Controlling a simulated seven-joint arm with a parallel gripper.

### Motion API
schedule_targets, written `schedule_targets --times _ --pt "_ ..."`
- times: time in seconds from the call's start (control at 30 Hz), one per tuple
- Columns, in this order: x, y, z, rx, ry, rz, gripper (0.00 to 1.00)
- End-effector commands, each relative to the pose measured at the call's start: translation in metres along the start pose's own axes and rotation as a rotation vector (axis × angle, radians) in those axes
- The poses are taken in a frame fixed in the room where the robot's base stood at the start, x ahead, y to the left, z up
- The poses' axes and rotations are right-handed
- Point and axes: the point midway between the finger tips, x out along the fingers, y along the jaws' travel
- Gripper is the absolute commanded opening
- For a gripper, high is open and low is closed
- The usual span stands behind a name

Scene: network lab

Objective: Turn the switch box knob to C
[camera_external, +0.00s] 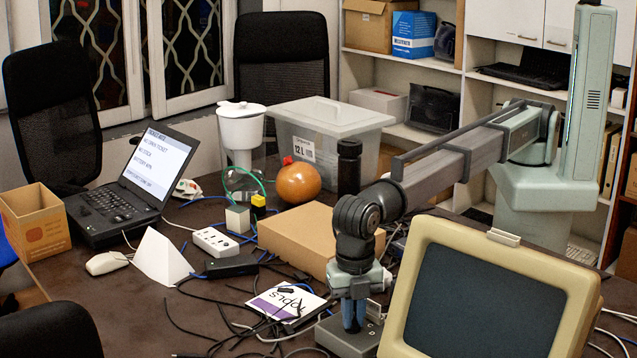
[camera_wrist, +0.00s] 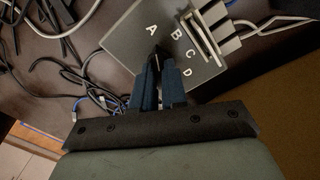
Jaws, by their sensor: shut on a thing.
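The switch box (camera_external: 338,340) is a grey box on the dark table beside the beige monitor, below my gripper in the external view. In the wrist view its top face (camera_wrist: 128,42) carries the white letters A, B, C and D in an arc. The dark knob (camera_wrist: 159,54) shows between my fingertips, close to the letters. My gripper (camera_external: 353,318) points straight down with its blue fingers shut on the knob; they also show in the wrist view (camera_wrist: 156,72). The fingers hide much of the knob, so I cannot tell which letter it points to.
Grey plugs and cables (camera_wrist: 222,38) come out of the box's side. Loose black cables and a white printed sheet (camera_external: 290,302) lie to its left. The beige monitor (camera_external: 490,290) stands close on the right. A cardboard box (camera_external: 300,238) lies behind.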

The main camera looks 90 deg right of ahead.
Motion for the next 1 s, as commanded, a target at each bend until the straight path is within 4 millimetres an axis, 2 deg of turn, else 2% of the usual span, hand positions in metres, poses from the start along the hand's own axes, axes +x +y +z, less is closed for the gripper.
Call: schedule_targets --times 0.37,1.0 --pt "-0.0001 0.0003 0.0000 0.135 0.000 0.000 0.00" --pt "-0.0002 0.0014 0.0006 0.725 0.000 0.000 0.00"
